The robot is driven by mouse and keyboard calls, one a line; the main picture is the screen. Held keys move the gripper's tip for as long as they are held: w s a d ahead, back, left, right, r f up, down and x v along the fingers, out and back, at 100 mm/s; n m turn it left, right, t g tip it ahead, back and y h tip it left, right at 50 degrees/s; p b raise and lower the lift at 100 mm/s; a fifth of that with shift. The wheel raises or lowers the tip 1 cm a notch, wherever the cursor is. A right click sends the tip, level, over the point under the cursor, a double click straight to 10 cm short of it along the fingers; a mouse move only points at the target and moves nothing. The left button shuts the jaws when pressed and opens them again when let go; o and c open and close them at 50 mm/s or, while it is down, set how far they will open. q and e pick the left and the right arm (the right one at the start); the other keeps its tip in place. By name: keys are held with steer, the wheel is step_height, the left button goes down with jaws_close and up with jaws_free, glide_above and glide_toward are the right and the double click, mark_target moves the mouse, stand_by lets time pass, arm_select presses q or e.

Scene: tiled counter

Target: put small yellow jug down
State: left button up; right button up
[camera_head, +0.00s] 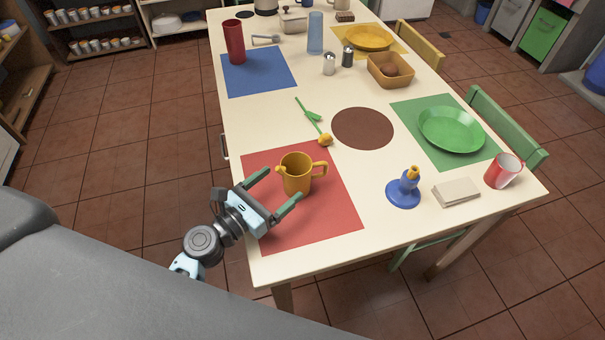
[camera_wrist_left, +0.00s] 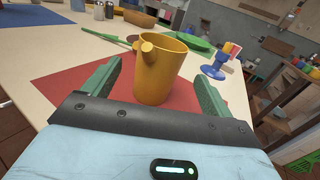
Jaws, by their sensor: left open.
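The small yellow jug (camera_head: 296,174) stands upright on the red placemat (camera_head: 330,216) at the near end of the table. Its handle points right and its spout left in the head view. My left gripper (camera_head: 273,190) is open, with its green fingers on either side of the jug's near side. In the left wrist view the jug (camera_wrist_left: 160,70) stands between and just beyond the open fingers (camera_wrist_left: 155,88), with gaps on both sides. The jug's base looks to rest on the red mat. My right gripper is not in view.
Right of the mat are a blue candle holder (camera_head: 403,190), a beige folded cloth (camera_head: 456,192) and a red cup (camera_head: 503,171). A yellow flower (camera_head: 324,139) and a brown round mat (camera_head: 363,128) lie behind the jug. Bare table surrounds the red mat on the right.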

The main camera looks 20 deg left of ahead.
mark_target(307, 161)
arm_select(q)
steer(key=shift+x, duration=1)
steer(key=shift+r+p+x, duration=0.15)
steer(key=shift+p+x, duration=0.05)
steer(key=shift+x, duration=1.1)
steer(key=shift+r+p+x, duration=0.1)
steer(key=shift+p+x, duration=0.1)
steer(key=shift+x, duration=1.1)
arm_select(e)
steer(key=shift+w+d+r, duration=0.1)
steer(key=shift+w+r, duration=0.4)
arm_select(q)
steer(key=c, duration=1.2)
steer(key=shift+o, duration=0.2)
steer(key=shift+r, duration=0.1)
